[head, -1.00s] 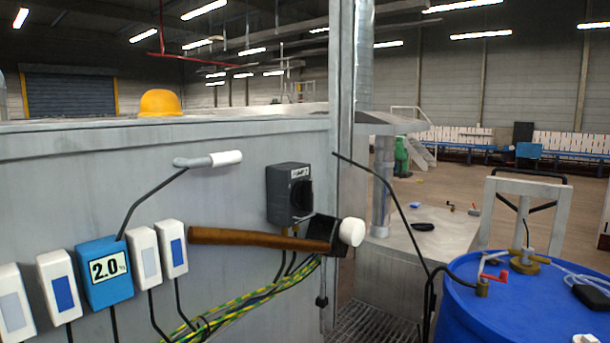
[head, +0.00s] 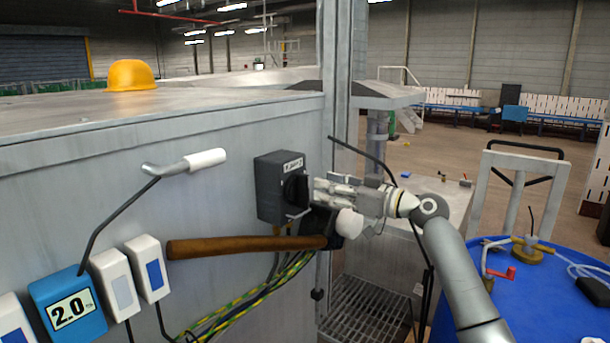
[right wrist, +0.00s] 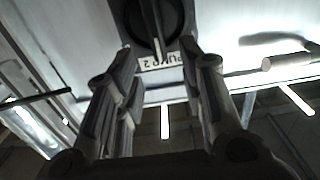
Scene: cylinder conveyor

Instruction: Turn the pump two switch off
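The pump two switch is a dark grey box (head: 270,185) on the side of the grey metal cabinet, with a label on its upper front and a black rotary knob (head: 295,190). My right gripper (head: 317,190) is just to the right of the knob, its fingers pointing at it. In the right wrist view the knob (right wrist: 152,22) and the label (right wrist: 160,62) show at the top, between the two spread fingers of the gripper (right wrist: 162,65). The fingers look open, one on each side; I cannot tell whether they touch the knob. My left gripper is not in view.
A hammer with a wooden handle (head: 240,246) and white-tipped head sits just below the switch, close under my right gripper. A white-gripped lever (head: 205,159) is on the cabinet to the left. Striped cables (head: 262,293) hang below. A blue drum (head: 462,300) stands at right.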

